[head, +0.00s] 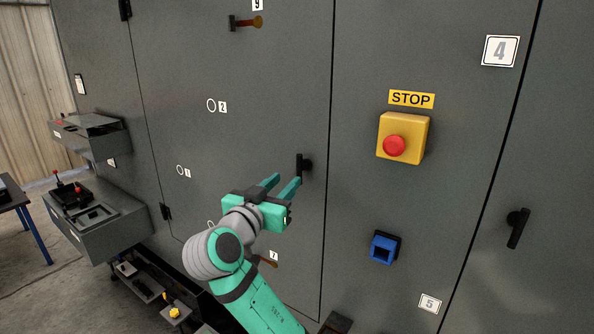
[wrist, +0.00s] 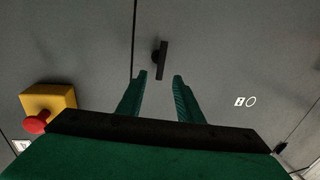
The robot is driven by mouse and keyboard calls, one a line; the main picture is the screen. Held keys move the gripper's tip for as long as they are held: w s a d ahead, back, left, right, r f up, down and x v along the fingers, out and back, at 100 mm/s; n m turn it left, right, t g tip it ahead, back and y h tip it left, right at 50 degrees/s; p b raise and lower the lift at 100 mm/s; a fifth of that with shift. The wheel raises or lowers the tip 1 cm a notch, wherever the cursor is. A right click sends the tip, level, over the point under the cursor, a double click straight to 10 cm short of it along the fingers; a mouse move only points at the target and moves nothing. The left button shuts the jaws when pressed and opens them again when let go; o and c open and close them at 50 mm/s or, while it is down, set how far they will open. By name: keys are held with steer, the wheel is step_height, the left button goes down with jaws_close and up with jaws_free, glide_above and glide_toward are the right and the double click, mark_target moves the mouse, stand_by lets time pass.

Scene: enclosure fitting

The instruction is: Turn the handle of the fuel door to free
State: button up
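A black lever handle (head: 300,166) stands upright on a large grey door (head: 240,70), near that door's right edge. It also shows in the wrist view (wrist: 163,60), just beyond the fingertips and roughly midway between them. My gripper (head: 286,180) is open and empty, its two green fingers pointing at the door. In the wrist view the fingers (wrist: 160,77) are apart with the handle ahead of the gap, and I see no contact. No label reading fuel shows, so I cannot confirm which door is the fuel door.
To the right are a yellow box with a red stop button (head: 394,145), a blue fitting (head: 384,248) and another black handle (head: 517,228). An orange-tipped handle (head: 246,22) sits higher up. Grey consoles (head: 95,220) jut out at left. The door face around the gripper is flat.

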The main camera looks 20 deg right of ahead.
mark_target(299, 168)
steer(key=x, duration=0.9)
steer(key=shift+s+a, duration=0.1)
jaws_close()
